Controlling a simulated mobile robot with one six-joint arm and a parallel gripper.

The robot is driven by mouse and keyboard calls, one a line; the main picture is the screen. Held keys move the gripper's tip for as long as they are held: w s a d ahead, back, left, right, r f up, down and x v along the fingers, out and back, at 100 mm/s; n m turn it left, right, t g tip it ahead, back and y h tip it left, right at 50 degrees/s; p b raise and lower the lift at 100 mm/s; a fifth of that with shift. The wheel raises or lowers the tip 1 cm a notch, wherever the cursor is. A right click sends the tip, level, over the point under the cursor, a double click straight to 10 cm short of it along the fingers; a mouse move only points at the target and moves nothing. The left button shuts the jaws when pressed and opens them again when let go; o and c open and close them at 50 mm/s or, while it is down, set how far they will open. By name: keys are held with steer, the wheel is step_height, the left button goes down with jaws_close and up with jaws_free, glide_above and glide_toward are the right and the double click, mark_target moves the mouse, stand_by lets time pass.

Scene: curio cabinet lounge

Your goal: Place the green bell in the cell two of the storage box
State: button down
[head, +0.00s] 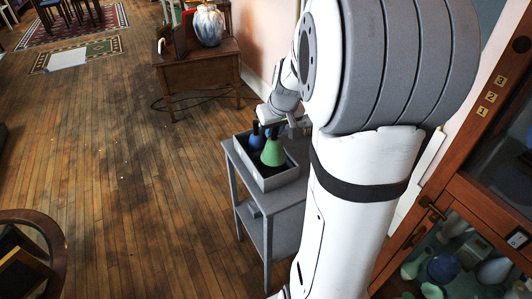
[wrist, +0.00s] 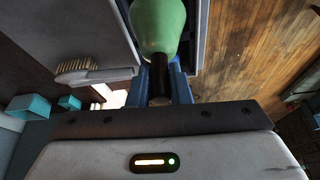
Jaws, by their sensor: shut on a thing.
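The green bell (head: 273,153) hangs flared end down at the grey storage box (head: 281,180). It also fills the top middle of the wrist view (wrist: 157,24). My gripper (wrist: 161,88) is shut on the bell's dark handle. In the head view my gripper (head: 271,128) is above the bell and partly hidden by my arm. A dark blue object (head: 256,138) stands in the box just left of the bell. I cannot tell whether the bell touches the box floor, or which cell it is over; cell numbers are not readable.
The box sits on a grey cart (head: 267,217). A wooden cabinet with glass doors (head: 446,196) stands at right, with several objects inside. A side table (head: 197,71) with a vase (head: 208,26) stands behind. The wooden floor at left is mostly clear.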

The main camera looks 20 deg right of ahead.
mark_target(274, 148)
steer(key=shift+f+b, duration=0.45)
steer(key=shift+f, duration=2.9)
steer(key=shift+f, duration=0.1)
steer(key=shift+f, duration=0.15)
steer(key=c, duration=1.3)
jaws_free()
